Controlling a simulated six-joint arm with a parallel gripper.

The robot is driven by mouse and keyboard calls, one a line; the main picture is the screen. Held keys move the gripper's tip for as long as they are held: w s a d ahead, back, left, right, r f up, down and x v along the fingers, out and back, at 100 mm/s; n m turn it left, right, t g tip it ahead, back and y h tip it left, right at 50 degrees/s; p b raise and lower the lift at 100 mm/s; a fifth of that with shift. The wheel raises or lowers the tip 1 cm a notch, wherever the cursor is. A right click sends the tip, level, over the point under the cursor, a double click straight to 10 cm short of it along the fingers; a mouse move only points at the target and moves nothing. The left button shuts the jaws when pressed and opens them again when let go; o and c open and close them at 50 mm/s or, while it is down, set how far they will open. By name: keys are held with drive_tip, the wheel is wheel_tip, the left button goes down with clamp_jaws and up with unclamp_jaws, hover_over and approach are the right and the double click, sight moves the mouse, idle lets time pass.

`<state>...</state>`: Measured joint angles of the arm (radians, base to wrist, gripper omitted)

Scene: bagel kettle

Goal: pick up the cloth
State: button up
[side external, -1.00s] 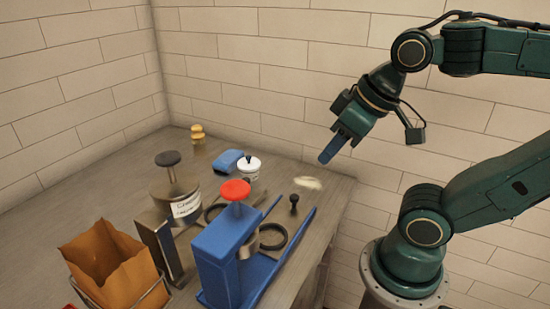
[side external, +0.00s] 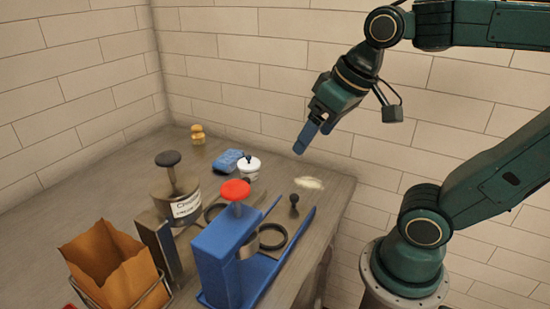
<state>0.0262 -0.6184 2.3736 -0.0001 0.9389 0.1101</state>
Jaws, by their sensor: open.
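The blue cloth (side external: 226,161) lies folded on the far part of the counter, just left of a small white pot. My gripper (side external: 307,138) is open and empty, in the air to the right of the cloth and above the counter. Its blue fingers point down and to the left. The fingers overlap in this view, so the gap between them is hard to see. They touch nothing.
The white pot (side external: 249,167) with a dark knob stands close beside the cloth. A blue press (side external: 225,255) with a red knob, a labelled canister (side external: 180,206) and a brown paper bag (side external: 112,262) stand nearer. A pale spill (side external: 309,183) lies at right.

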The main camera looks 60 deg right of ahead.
drive_tip(key=w+d+r+m+g, duration=0.1)
drive_tip(key=w+d+r+m, duration=0.2)
drive_tip(key=w, duration=0.6)
drive_tip(key=m+g, duration=0.4)
drive_tip(key=m, duration=0.9)
hover_over(230, 156)
wheel_tip(230, 156, down, 12)
drive_tip(key=shift+f, duration=4.3)
drive_tip(key=shift+f, duration=0.1)
drive_tip(key=shift+f, duration=2.5)
